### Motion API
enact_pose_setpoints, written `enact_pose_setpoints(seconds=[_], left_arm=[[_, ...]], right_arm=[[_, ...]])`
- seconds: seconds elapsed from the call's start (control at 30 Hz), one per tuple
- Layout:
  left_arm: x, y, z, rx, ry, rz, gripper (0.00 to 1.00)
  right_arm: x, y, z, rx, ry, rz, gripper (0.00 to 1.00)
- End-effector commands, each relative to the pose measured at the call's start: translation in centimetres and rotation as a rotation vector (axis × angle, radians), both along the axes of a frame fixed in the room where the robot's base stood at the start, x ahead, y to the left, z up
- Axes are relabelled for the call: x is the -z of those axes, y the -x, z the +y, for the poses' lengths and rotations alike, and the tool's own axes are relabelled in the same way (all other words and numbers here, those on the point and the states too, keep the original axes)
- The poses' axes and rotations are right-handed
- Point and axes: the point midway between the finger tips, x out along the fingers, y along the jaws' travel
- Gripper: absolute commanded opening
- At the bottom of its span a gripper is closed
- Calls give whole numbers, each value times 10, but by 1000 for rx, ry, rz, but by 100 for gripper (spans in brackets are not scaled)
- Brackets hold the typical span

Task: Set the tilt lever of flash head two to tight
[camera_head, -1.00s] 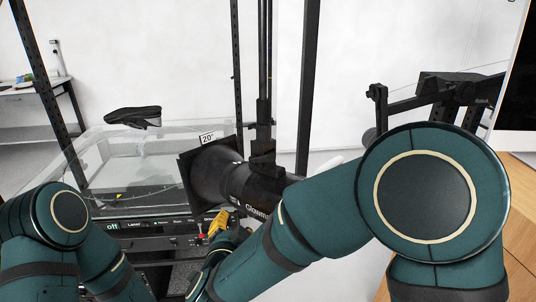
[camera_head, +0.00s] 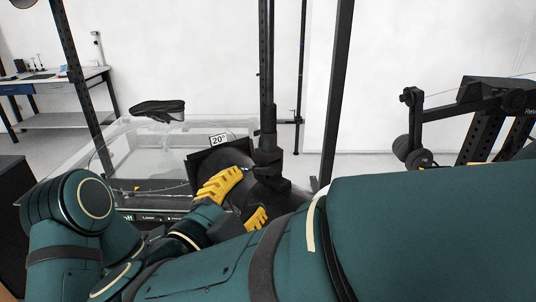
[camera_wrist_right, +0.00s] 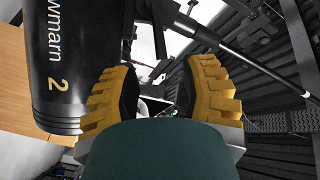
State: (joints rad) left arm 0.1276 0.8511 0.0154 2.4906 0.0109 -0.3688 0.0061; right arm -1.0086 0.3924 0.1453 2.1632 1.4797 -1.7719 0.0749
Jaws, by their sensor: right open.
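In the head view the flash head (camera_head: 283,188) is mounted on a dark pole and partly covered by my right arm and gripper. My right gripper (camera_head: 237,202) has yellow ribbed fingers, spread apart in front of the flash head. In the right wrist view the open right gripper (camera_wrist_right: 160,92) has its left finger close beside the housing; I cannot tell if they touch. I cannot make out the tilt lever clearly. My left gripper is out of view.
A dark upright post (camera_head: 336,95) and black rig (camera_head: 470,115) are to the right.

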Motion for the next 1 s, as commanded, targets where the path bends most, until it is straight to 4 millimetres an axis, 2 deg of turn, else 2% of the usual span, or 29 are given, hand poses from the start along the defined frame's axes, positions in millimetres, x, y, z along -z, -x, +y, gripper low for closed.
enact_pose_setpoints(seconds=[0.2,0.4,0.6,0.83,0.87,0.9,1.0], left_arm=[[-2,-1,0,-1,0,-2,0],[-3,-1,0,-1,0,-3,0],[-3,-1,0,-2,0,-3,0],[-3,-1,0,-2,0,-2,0],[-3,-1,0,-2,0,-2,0],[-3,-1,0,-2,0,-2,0],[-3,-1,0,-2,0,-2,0]], right_arm=[[0,-38,-21,4,0,0,44],[0,-61,-32,1,1,1,44],[0,-69,-36,-1,1,1,44],[0,-70,-37,-1,1,0,44],[0,-70,-37,-1,1,0,46],[0,-70,-37,-1,1,0,32],[0,-70,-37,-1,1,0,0]])
